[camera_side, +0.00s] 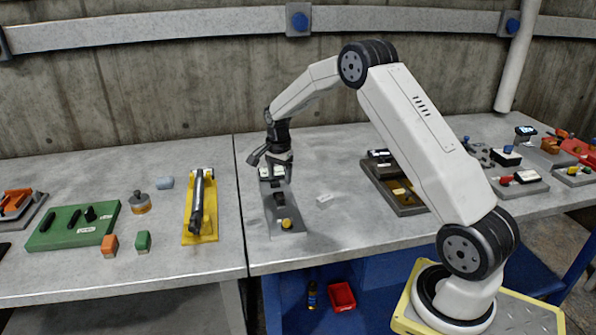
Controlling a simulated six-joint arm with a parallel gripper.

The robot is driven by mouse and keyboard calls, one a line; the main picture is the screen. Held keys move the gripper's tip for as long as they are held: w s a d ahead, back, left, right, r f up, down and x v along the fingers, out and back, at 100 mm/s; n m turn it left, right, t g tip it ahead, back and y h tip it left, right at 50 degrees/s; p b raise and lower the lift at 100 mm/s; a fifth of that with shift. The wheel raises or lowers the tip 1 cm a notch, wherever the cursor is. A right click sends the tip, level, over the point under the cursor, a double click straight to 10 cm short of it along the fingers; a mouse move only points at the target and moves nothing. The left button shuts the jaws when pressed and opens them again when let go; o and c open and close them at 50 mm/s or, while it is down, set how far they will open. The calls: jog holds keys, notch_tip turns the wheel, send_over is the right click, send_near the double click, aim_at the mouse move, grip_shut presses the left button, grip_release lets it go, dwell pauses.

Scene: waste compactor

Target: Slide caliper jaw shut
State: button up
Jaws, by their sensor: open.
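A flat grey metal fixture (285,211) lies on the table below my gripper, near the table seam. It carries a dark block (279,198) in its middle and a yellow knob (287,224) at its near end. I take this fixture to be the caliper, but its jaws are too small to make out. A white labelled piece (272,173) shows at its far end, just under the fingers. My gripper (270,161) points down with its fingers apart, over that far end. I cannot tell whether a finger touches anything. The fingers partly hide the far end.
A small pale block (325,198) lies right of the fixture. A dark tray (400,199) stands further right, beside my arm. Left of the seam are a yellow holder (203,228) with a black cylinder and a green board (75,230). Bare table lies in front of the fixture.

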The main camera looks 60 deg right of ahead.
aim_at(280, 195)
jog(key=shift+f, duration=3.25)
grip_shut()
